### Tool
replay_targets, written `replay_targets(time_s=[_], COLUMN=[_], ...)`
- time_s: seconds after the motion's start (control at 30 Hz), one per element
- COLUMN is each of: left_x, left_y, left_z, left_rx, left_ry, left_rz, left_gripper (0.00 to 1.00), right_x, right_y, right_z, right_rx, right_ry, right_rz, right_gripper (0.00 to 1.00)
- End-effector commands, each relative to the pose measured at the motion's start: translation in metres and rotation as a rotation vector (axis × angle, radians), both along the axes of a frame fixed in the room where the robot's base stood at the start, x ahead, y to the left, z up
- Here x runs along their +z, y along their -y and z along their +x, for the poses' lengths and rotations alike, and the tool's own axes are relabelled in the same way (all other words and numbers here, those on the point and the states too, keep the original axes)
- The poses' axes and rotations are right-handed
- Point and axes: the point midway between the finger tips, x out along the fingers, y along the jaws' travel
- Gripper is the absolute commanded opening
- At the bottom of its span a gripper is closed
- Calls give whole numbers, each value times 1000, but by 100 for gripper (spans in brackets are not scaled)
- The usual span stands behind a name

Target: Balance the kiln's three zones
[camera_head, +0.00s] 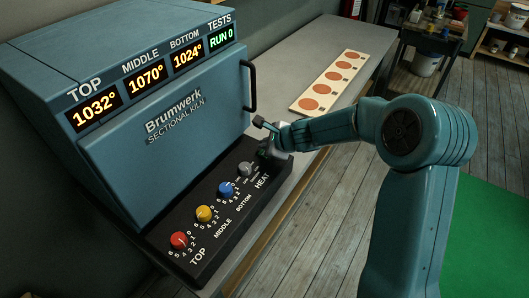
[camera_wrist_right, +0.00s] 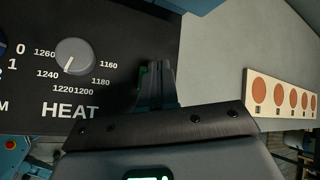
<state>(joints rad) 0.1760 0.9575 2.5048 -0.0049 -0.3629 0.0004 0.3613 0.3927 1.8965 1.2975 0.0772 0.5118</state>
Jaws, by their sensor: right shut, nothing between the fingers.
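The blue-grey kiln (camera_head: 160,110) stands on the left of the bench. Its displays read TOP 1032°, MIDDLE 1070°, BOTTOM 1024° and TESTS RUN 0. The front panel carries a red TOP knob (camera_head: 179,240), a yellow MIDDLE knob (camera_head: 204,214), a blue BOTTOM knob (camera_head: 226,189) and a grey HEAT knob (camera_head: 245,168). In the right wrist view the HEAT knob (camera_wrist_right: 75,56) has its white line toward lower left, near 1220–1240. My right gripper (camera_head: 265,152) is shut and empty at the panel's right end, beside the HEAT knob. It partly covers something green (camera_wrist_right: 142,76). My left gripper is out of view.
The kiln door handle (camera_head: 249,86) is close behind my right gripper. A pale board with several orange discs (camera_head: 332,82) lies on the grey bench (camera_head: 290,55) to the right.

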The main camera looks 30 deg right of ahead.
Motion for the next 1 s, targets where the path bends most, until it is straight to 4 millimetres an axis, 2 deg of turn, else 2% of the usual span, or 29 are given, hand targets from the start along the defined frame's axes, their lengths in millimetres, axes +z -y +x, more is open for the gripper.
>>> replay_targets(time_s=[0.27, 0.53, 1.0], left_x=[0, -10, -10], left_y=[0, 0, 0], left_z=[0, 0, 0], left_rx=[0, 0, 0], left_ry=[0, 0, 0], left_rz=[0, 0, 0], left_gripper=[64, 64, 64], right_x=[0, -9, -10], right_y=[0, 0, 0], right_z=[0, 0, 0], right_rx=[0, 1, 0], right_ry=[0, 0, 0], right_rz=[0, -1, 0], right_gripper=[0, 0, 0])
